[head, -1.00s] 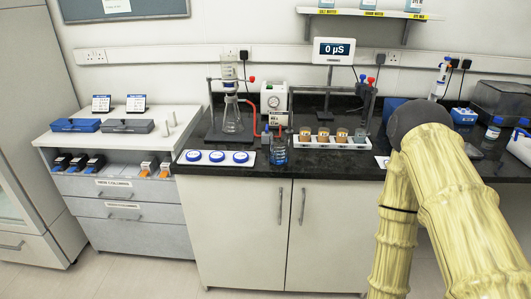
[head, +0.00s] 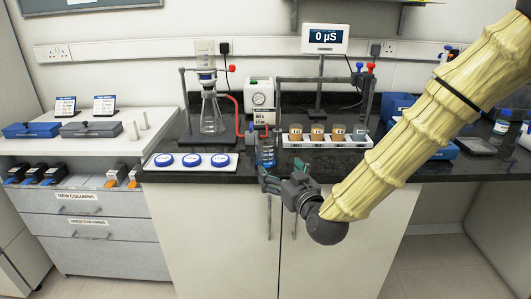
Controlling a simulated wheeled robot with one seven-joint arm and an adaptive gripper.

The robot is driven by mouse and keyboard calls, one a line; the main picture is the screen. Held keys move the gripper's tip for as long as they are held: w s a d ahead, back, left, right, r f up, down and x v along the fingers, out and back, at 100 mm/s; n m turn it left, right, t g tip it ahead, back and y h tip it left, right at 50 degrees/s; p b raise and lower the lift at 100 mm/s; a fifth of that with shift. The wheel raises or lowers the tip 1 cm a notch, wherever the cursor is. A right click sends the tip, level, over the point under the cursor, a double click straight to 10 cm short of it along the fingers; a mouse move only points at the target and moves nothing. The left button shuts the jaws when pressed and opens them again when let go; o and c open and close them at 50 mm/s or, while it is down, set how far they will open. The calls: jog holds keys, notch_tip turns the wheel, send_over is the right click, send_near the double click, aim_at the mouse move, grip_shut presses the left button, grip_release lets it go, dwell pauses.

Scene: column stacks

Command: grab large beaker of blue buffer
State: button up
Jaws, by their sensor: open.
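The beaker of blue buffer (head: 266,155) stands at the front edge of the black bench, left of centre in the head view. Its upper part shows; its base is partly hidden by my gripper. My gripper (head: 279,174) is open and empty. It is in front of the bench edge, just below and to the right of the beaker in the picture, with its fingers pointing up and left toward it. I cannot tell whether a finger touches the glass.
A white tray with blue lids (head: 193,162) lies left of the beaker. A rack of several jars (head: 327,138) stands to its right. Behind are a gauge box (head: 262,100), a flask on a stand (head: 211,115) and a display (head: 326,39). Red tubing runs close by.

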aim_at(270, 157)
jog(key=x, duration=0.6)
jog(key=shift+w+d+f, duration=0.1)
jog(key=shift+w+d, duration=0.05)
jog(key=shift+w, duration=0.3)
jog(key=shift+w+a, duration=0.25)
jog(key=shift+w, duration=0.15)
jog(key=shift+p+x, duration=0.4)
jog(key=shift+x, duration=1.75)
jog(key=shift+r, duration=0.3)
jog(key=shift+c, duration=0.3)
jog(key=c, duration=1.1)
jog(key=shift+r, duration=0.15)
jog(key=shift+c, duration=0.2)
jog(key=shift+r, duration=1.65)
jog(key=d+v, duration=0.1)
jog(key=v, duration=1.4)
jog(key=shift+d+r+b, duration=0.25)
jog(key=shift+b, duration=0.15)
